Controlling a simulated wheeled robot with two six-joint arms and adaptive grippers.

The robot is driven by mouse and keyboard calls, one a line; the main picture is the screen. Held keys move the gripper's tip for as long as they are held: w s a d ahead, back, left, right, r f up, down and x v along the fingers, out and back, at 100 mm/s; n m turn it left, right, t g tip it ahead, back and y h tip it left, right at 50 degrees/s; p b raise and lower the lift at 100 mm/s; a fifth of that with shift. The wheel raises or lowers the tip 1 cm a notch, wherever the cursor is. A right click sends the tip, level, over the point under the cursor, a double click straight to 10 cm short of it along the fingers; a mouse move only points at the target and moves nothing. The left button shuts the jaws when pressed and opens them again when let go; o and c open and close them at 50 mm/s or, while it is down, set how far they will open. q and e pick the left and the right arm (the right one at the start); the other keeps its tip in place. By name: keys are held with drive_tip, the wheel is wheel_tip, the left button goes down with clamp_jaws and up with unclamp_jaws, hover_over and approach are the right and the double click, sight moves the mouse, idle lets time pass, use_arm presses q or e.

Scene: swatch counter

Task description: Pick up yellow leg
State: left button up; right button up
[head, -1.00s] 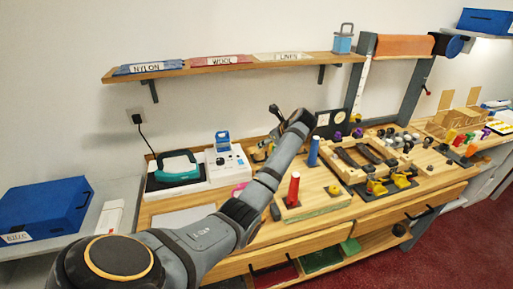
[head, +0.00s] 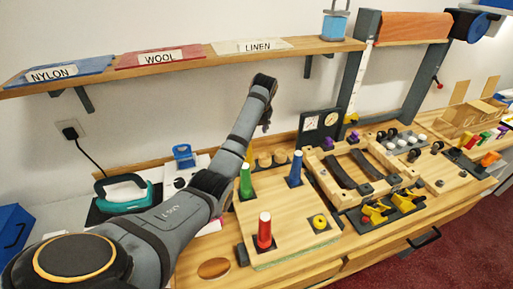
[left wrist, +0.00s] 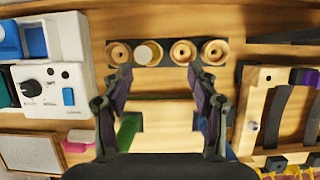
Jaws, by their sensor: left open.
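The wooden board (head: 285,241) carries an upright green leg (head: 246,180), blue leg (head: 295,169) and red leg (head: 264,230). At its front right corner is a low yellow round piece (head: 320,222) with a dark centre; I cannot tell if it is a leg. My left gripper (head: 266,124) is above the back of the bench. In the left wrist view its fingers (left wrist: 159,76) are open and empty, just below a dark rack (left wrist: 167,44) of several round wooden pieces. One rack piece shows a white top (left wrist: 148,52). My right gripper is out of view.
A wooden frame (head: 322,176) with dark curved strips is right of the board. Yellow clamps (head: 376,212) stand in front of it. A white device (left wrist: 46,94) is left of my fingers. A shelf (head: 190,62) with fabric samples runs above the bench.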

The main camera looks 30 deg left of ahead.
use_arm(q)
drive_tip(key=a+f, duration=0.1)
drive_tip(key=f, duration=0.1)
drive_tip(key=f+p, duration=0.1)
drive_tip(key=a+f+p, duration=0.1)
drive_tip(key=f, duration=0.1)
drive_tip(key=shift+s+a+f, duration=0.3)
drive_tip(key=shift+s+a, duration=0.05)
drive_tip(key=shift+s, duration=0.05)
drive_tip(key=shift+s+p+x, duration=0.15)
drive_tip(key=shift+x, duration=0.45)
drive_tip(key=shift+s+p+x, duration=0.15)
drive_tip(key=shift+x, duration=0.5)
drive_tip(key=shift+w+a+f, duration=0.15)
drive_tip(key=shift+w+f, duration=0.15)
drive_tip(key=shift+f, duration=0.2)
drive_tip(key=shift+s+r, duration=0.1)
drive_tip(key=c, duration=0.5)
clamp_jaws()
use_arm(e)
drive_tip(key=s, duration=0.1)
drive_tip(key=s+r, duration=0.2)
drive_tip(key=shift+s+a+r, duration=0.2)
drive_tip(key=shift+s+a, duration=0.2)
